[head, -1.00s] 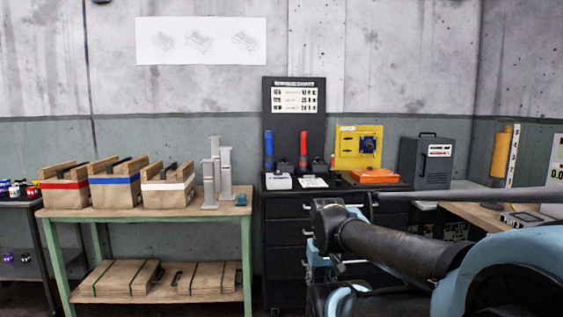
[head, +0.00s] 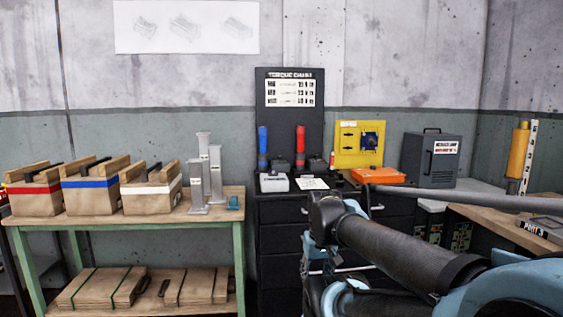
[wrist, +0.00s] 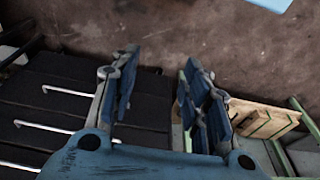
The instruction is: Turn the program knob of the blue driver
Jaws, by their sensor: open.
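The blue driver (head: 263,147) stands upright in front of the dark torque chart board, at the back of the black drawer cabinet. Its program knob is too small to make out. A red driver (head: 301,146) stands upright to its right. My gripper shows in the wrist view (wrist: 155,80) with its blue fingers spread apart and nothing between them. It hangs over the floor, with cabinet drawers to its left. In the head view my arm reaches in front of the cabinet's right side, and the fingers cannot be made out.
The torque chart board (head: 290,115) rises behind the drivers. A grey box (head: 275,183), an orange case (head: 377,176) and a yellow panel (head: 360,145) are on or behind the cabinet (head: 278,235). A wooden table (head: 225,213) with crates stands left. A dark metal case (head: 431,158) sits right.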

